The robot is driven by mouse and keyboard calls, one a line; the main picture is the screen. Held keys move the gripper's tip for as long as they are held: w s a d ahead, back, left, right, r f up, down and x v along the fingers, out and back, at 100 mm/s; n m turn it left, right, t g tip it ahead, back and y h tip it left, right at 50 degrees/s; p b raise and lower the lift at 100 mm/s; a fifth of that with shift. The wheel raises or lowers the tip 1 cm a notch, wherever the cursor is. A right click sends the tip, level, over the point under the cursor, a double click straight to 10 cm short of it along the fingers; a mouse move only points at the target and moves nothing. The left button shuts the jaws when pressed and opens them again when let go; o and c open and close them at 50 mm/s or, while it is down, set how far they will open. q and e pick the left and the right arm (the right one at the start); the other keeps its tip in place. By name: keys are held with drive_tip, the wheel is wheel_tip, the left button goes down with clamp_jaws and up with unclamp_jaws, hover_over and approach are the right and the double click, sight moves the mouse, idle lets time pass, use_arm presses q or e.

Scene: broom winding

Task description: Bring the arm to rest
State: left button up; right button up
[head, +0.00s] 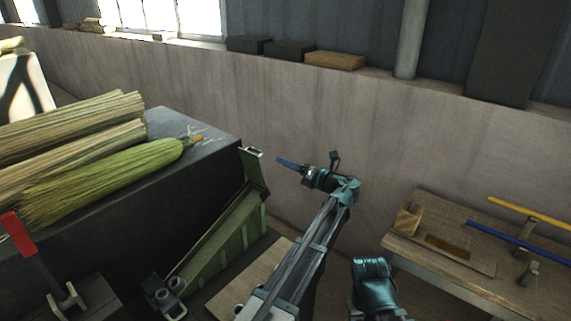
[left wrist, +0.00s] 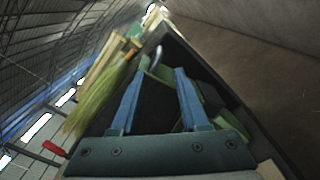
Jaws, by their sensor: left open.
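My left gripper (head: 279,160) is at the end of my left arm, over the gap between the dark bench and the wall, pointing left. In the left wrist view its two blue fingers (left wrist: 156,78) stand apart with nothing between them. The green broom bundle (head: 105,180) lies on the dark bench (head: 205,140), left of the gripper and clear of it. The bundle also shows in the left wrist view (left wrist: 95,100). A teal part of my own body shows at the bottom, right of the left arm. My right gripper is out of view.
Straw bundles (head: 65,125) lie on the bench. A green sloped metal frame (head: 225,240) stands at its side. A red-handled lever (head: 18,233) is at lower left. A wooden worktable (head: 450,262) with blue and yellow rods is at right. The concrete wall (head: 300,110) runs behind.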

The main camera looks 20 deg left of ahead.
use_arm(q)
drive_tip(key=s+a+f+n+g+h, duration=0.1)
drive_tip(key=s+f+n+g+h, duration=0.4)
drive_tip(key=s+f+n+h, duration=1)
drive_tip(key=s+d+f+n+g, duration=0.1)
drive_tip(key=s+d+f+n, duration=0.2)
drive_tip(key=s+d+n, duration=0.3)
drive_tip(key=s+d+f+n+g, duration=0.1)
drive_tip(key=s+d+f+n, duration=0.3)
drive_tip(key=s+d, duration=0.9)
drive_tip(key=shift+s+n, duration=0.65)
drive_tip(key=shift+n, duration=0.55)
drive_tip(key=shift+a, duration=0.1)
